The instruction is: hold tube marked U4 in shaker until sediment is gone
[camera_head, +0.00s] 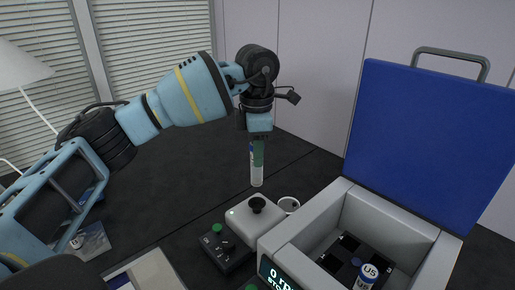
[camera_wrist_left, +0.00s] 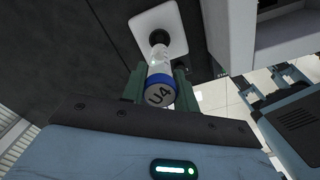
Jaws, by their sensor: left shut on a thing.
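My left gripper (camera_head: 257,152) is shut on a tube (camera_head: 257,176), which hangs upright below the fingers. In the left wrist view the tube's blue-and-white cap (camera_wrist_left: 161,93) reads U4 and sits between the green fingers of the gripper (camera_wrist_left: 160,84). The shaker (camera_head: 253,222) is a small white block with a black cup (camera_head: 257,202) on top. In the head view the tube's lower end shows just above the cup, with a small gap. The wrist view shows the tube over the shaker (camera_wrist_left: 172,48). Sediment in the tube cannot be made out. My right gripper is out of view.
A centrifuge (camera_head: 290,236) with its blue lid (camera_head: 428,135) raised stands right of the shaker; its display shows 0 rpm. A tube marked U5 (camera_head: 369,271) is inside.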

